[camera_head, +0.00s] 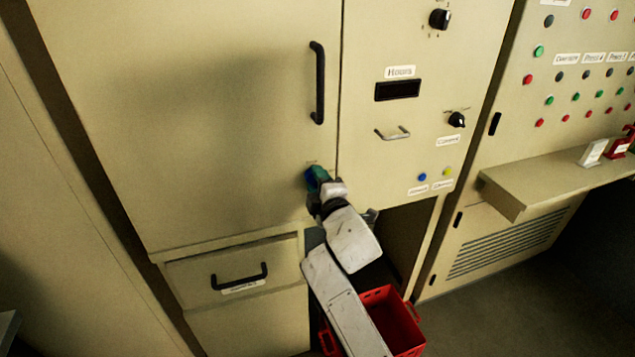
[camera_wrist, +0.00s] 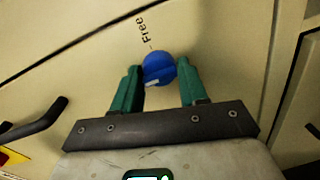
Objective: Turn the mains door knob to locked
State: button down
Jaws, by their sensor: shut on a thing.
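The blue door knob (camera_wrist: 160,67) sits on the large beige cabinet door, between the two green fingers of my gripper (camera_wrist: 159,84) in the wrist view. The word "Free" is printed beside it, with a short dash toward the knob. A pale mark shows on the knob's near edge. In the head view the knob (camera_head: 309,180) is partly hidden by my gripper (camera_head: 317,178), below the door's black handle (camera_head: 318,83). My gripper is shut on the knob. I cannot read any "locked" mark in either view.
Right of the door is a panel with black knobs (camera_head: 439,18), a small metal handle (camera_head: 393,133) and small buttons. A drawer (camera_head: 232,268) with a black handle is below left. A red crate (camera_head: 408,348) stands on the floor below. A shelf (camera_head: 560,178) juts out at right.

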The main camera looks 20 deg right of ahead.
jog(key=shift+r, duration=0.15)
jog(key=c, duration=0.6)
grip_release()
jog(key=shift+c, duration=0.2)
jog(key=s, duration=1)
jog(key=shift+s+r+p, duration=0.3)
jog(key=shift+s, duration=0.05)
jog(key=s+d+f+m+g+h, duration=0.1)
jog(key=s+d+f+m+g, duration=0.3)
jog(key=s+f, duration=0.45)
jog(key=s+d+f+m+g, duration=0.2)
jog(key=s+f+m+g, duration=0.3)
jog(key=s+f, duration=0.35)
jog(key=s+d+f+m+g, duration=0.1)
jog(key=s+f+m+g, duration=0.1)
jog(key=s, duration=0.8)
jog(key=s+f+m+g, duration=0.3)
jog(key=s+m+g, duration=0.2)
jog(key=s, duration=0.6)
jog(key=shift+s+d+f+y, duration=0.2)
jog(key=shift+s+d+y, duration=0.1)
jog(key=shift+d+y, duration=0.1)
